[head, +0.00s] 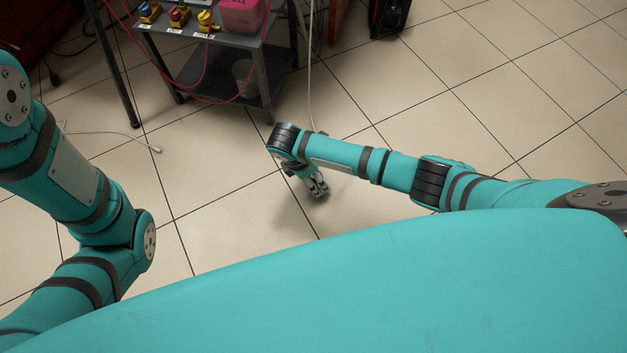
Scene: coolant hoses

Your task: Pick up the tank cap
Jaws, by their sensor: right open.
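I cannot make out a tank cap in the head view. A pink container (243,16) stands on the grey cart at the top, cut off by the picture's edge, so its top is hidden. My right gripper (319,188) is open and empty. It hangs low over the tiled floor, in front of the cart and to its right, well apart from it. My left arm shows at the left, but its gripper is out of view.
The grey cart (220,42) carries small yellow, red and blue fittings (178,16) with red hoses hanging down. A grey bucket (244,72) sits on its lower shelf. A pale cable (310,80) runs near my right wrist.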

